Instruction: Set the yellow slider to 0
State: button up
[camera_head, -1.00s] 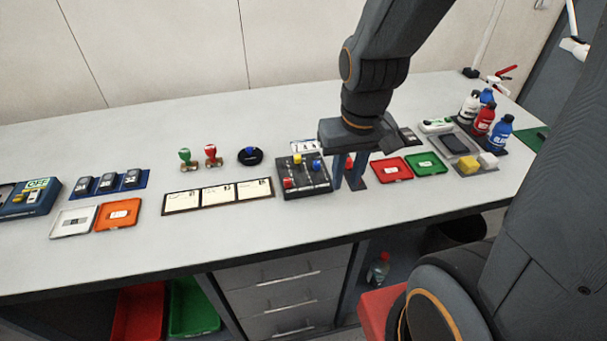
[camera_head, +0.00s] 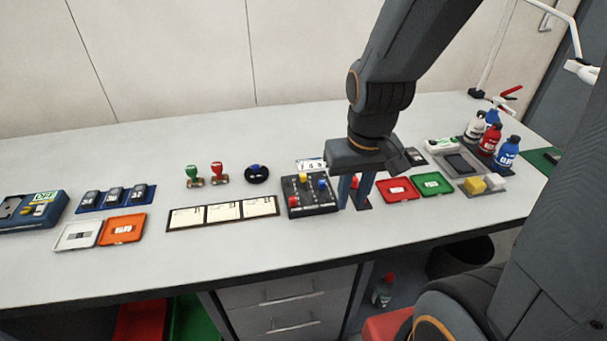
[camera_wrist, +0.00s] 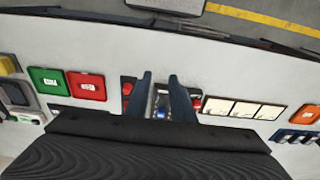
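The dark slider box (camera_head: 311,207) stands on the bench with a red, a yellow and a blue knob. The yellow slider (camera_head: 303,178) is near the box's far end, between the red slider (camera_head: 293,201) and the blue slider (camera_head: 322,184). My gripper (camera_head: 354,206) points down just right of the box in the head view. Its two fingers are apart with nothing held. In the wrist view, my gripper (camera_wrist: 160,76) has the blue knob (camera_wrist: 160,113) showing between its fingers. The yellow knob is not clearly seen there; a finger may hide it.
A card with digits (camera_head: 311,164) lies behind the box. Three framed cards (camera_head: 222,213) lie to its left. Red (camera_head: 398,190) and green (camera_head: 433,185) trays lie right of my fingers. A red object (camera_head: 355,182) shows behind the fingers. Two stamps and a round black item stand behind left.

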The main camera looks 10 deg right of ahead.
jog(key=shift+o, duration=1.1)
jog(key=shift+w, duration=0.1)
jog(key=g, duration=0.1)
send_over(303, 175)
jog(key=shift+r+p, duration=0.4)
jog(key=shift+p, duration=0.05)
jog(key=shift+f, duration=0.15)
jog(key=shift+f+p, duration=1.05)
jog(key=shift+f, duration=2.7)
grip_shut()
